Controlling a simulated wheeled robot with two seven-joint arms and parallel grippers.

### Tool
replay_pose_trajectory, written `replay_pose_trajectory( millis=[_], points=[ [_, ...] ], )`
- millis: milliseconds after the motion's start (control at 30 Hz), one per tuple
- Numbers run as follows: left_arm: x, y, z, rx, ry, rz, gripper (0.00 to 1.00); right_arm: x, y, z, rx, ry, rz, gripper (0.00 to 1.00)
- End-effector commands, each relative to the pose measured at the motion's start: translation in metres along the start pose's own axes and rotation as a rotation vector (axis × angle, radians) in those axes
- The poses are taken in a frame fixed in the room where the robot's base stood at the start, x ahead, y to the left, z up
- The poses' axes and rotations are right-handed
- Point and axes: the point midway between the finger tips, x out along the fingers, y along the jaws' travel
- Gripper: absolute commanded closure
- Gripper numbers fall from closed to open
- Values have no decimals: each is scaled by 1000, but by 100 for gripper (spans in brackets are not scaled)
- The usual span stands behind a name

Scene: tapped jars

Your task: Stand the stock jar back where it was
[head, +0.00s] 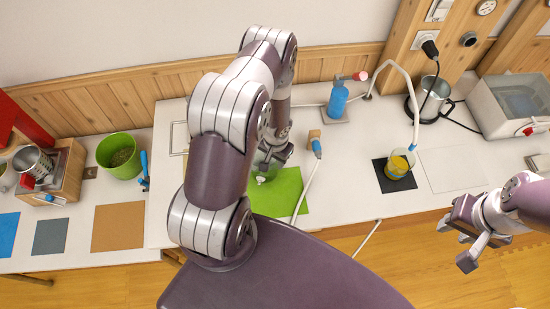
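A clear jar (268,168) with a small white tap (262,180) at its foot is over the green mat (288,190); I take it for the stock jar. My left gripper (275,154) is at this jar, reaching down to its upper part. My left arm hides much of the jar and the fingers, so I cannot tell whether they grip it or whether the jar touches the mat. My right gripper (461,243) is open and empty, off the table's front edge at the right.
A glass with yellow contents (397,167) stands on a black mat (381,176), with a hose end above it. A pale blank sheet (452,168) is to its right. A blue bottle (338,98), a steel pot (432,97) and a green bucket (121,156) stand around. A brown mat (118,226) is bare.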

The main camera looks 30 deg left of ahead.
Motion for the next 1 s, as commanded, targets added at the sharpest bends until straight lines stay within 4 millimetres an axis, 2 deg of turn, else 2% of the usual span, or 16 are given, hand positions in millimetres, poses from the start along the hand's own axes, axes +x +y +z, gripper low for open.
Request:
replay_pose_trajectory(
  millis=[400, 800, 933, 1000],
  points=[
    [-19, 0, 0, -1, 1, 0, 63, -16, 0, -2, 0, 0, 0, 62],
    [-21, 0, 0, 0, 1, 0, 63, -16, 0, -2, 0, 0, 0, 62],
    [-38, 0, -1, -1, 2, -1, 63, -16, 0, -2, 0, 0, 0, 62],
    [-57, 0, -1, -1, 2, 0, 63, -19, 0, -2, 0, 0, 0, 62]
  ],
)
